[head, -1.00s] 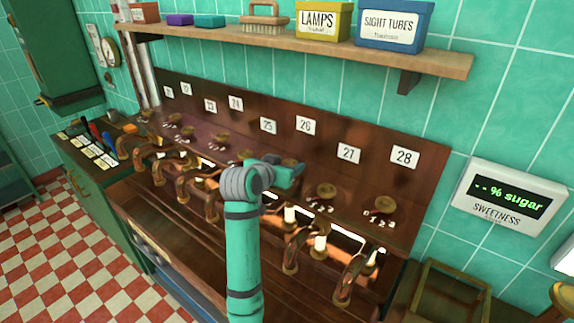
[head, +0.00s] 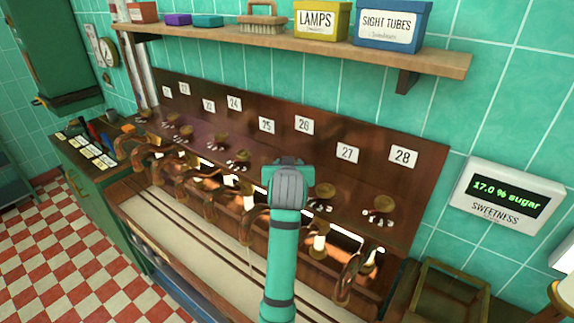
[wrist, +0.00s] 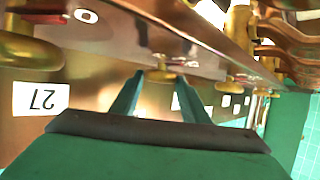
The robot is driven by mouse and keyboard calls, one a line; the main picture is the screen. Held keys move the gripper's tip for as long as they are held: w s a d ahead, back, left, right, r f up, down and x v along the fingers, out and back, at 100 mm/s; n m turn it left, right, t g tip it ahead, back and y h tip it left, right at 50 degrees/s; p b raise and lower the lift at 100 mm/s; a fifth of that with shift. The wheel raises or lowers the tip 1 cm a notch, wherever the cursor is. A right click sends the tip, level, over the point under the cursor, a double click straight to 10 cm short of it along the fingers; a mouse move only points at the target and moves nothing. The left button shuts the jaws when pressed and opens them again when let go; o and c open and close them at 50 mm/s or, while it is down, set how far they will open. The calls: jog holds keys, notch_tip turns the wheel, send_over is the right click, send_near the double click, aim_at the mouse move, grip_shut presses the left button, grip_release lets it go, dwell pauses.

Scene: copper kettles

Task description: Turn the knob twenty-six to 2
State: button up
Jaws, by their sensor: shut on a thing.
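The plate numbered 26 (head: 304,125) is on the brown panel in the head view. My gripper (head: 288,172) is below it, in front of the place of knob twenty-six, and hides that knob and its dial there. In the wrist view, which is upside down, a brass knob (wrist: 161,75) sits between the two fingertips of my gripper (wrist: 160,85), and they are shut on it. The dial marks around this knob cannot be read, so its setting cannot be told.
Plate 27 (head: 347,152) and its knob (head: 324,191) are close on the right. Copper spouts (head: 348,277) stick out below the knobs. The sweetness display (head: 508,197) reads 17.0 % sugar. A wooden shelf (head: 440,62) with boxes hangs above.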

jog(key=shift+d+n+g+y, duration=0.2)
jog(key=shift+n+y, duration=0.8)
jog(key=shift+y, duration=0.15)
jog(key=shift+d+n+g+y, duration=0.2)
jog(key=shift+n+y, duration=0.8)
jog(key=shift+y, duration=0.15)
jog(key=o, duration=1.1)
jog(key=shift+c, duration=0.2)
jog(key=v, duration=1)
jog(key=shift+s+d+r, duration=0.15)
jog(key=shift+s+d, duration=0.05)
jog(key=shift+s, duration=0.1)
